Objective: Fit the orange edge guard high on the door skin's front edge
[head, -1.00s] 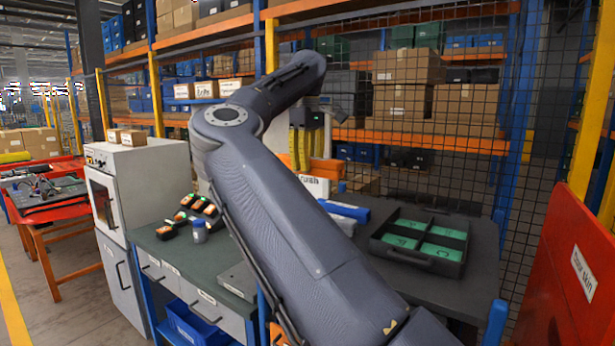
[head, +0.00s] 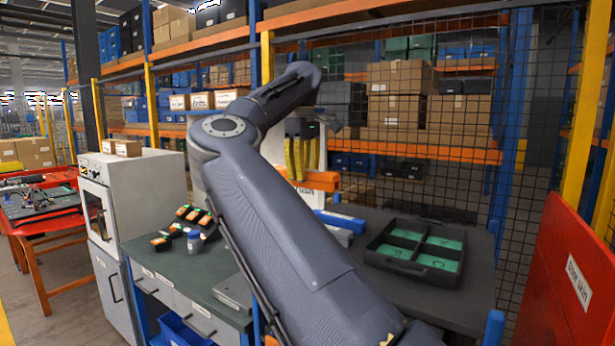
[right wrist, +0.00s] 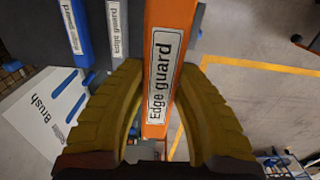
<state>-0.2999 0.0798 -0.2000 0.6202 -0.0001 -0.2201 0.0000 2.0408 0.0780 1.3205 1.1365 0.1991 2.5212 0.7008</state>
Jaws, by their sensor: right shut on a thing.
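The orange edge guard (head: 322,181) is a bar with a white "Edge guard" label. My right gripper (head: 303,168) has its yellow fingers down around it, over the back of the dark bench. In the right wrist view the guard (right wrist: 168,40) lies between the two curved fingers of the gripper (right wrist: 160,95), which are shut on it. The red door skin (head: 578,265) stands at the right of the head view, well apart from the guard. My left gripper is not in view.
A blue edge guard (head: 345,221) lies on the bench, a grey one beside it. A partitioned black tray (head: 425,272) with green inserts stands right of them. A white brush sign (right wrist: 38,118) is close to the gripper. Mesh fencing and shelves stand behind.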

